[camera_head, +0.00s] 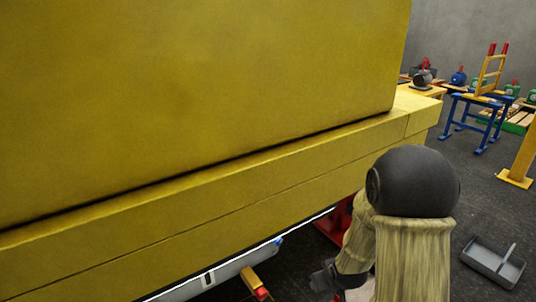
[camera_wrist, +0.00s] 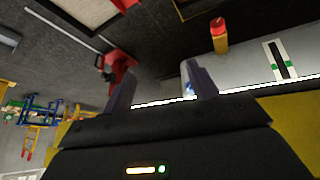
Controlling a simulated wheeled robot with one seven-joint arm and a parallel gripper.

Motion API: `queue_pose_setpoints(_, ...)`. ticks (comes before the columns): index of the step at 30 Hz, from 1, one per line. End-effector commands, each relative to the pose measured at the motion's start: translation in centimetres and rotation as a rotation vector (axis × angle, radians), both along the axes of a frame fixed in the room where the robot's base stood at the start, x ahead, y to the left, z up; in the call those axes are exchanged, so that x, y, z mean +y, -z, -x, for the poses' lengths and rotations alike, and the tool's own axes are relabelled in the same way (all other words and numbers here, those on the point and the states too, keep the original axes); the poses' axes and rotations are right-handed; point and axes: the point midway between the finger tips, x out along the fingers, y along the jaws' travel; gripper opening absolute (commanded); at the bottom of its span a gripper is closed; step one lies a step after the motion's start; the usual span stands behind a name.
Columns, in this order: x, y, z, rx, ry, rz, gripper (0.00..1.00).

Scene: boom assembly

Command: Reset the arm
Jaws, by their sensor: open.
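My gripper (camera_wrist: 160,88) is open in the wrist view, with its two dark fingers spread apart and nothing between them. My arm (camera_head: 412,215), with a dark round joint and tan sleeves, stands at the lower right of the head view and bends down beside the large yellow structure (camera_head: 200,90). In the head view the gripper end is low and mostly hidden behind my arm. A grey rounded part (camera_head: 215,278) with a white edge lies under the yellow structure; it also shows in the wrist view (camera_wrist: 250,75), beyond the right finger.
A yellow peg with a red tip (camera_wrist: 219,36) and a red stand (camera_wrist: 120,66) are close by. A grey tray (camera_head: 493,263) lies on the floor at right. A blue table (camera_head: 470,118) stands farther back. Dark floor between them is open.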

Motion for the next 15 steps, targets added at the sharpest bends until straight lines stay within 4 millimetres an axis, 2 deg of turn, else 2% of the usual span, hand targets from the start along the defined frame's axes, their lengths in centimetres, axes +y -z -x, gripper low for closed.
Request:
queue_pose_setpoints(1, 0.0, -1.4, 1.0, 0.019, 0.026, 0.002, 0.59)
queue_pose_setpoints(6, -0.1, -4.6, 5.2, 0.114, 0.123, -0.005, 0.59)
queue_pose_setpoints(15, 0.5, -8.1, 11.6, 0.244, 0.237, -0.043, 0.59)
